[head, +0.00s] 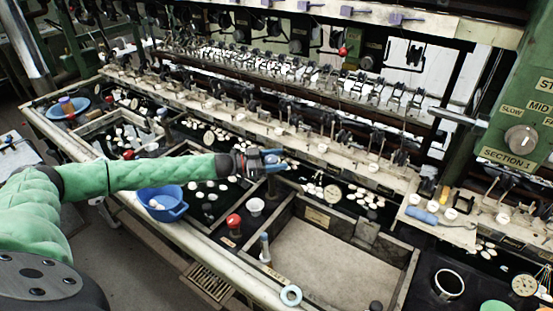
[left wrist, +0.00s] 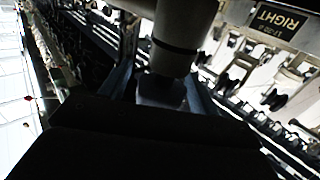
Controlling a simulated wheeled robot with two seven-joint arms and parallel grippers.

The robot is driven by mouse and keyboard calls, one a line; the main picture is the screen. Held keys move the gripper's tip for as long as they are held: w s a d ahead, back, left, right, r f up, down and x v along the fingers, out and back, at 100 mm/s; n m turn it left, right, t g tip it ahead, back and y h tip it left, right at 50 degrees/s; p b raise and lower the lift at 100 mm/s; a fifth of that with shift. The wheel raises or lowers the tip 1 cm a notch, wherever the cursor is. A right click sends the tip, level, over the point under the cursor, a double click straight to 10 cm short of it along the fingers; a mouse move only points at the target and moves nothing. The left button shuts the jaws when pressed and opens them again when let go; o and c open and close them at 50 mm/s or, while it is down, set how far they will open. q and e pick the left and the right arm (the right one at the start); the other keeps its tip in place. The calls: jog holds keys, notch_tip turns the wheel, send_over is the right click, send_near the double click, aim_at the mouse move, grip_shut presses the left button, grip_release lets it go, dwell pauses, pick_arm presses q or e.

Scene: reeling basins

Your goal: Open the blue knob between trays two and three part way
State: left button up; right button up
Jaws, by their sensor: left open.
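My left gripper (head: 273,160) is over the basin row in the head view, at the top of a dark upright post (head: 272,187). A small blue piece, which looks like the blue knob (head: 270,158), shows at the fingertips, mostly hidden by the gripper. In the left wrist view a grey cylinder (left wrist: 184,35) with a dark band comes down between the two bluish fingers, which stand apart. A dull blue-grey block (left wrist: 160,90) lies between them. I cannot tell whether the fingers touch it. My right gripper is not in view.
A large pale tray (head: 395,290) is to the right. A long rail of small reeling fittings (head: 300,140) runs behind the gripper.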

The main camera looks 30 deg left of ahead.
pick_arm(q)
jog(key=shift+c, duration=0.2)
jog(key=c, duration=0.9)
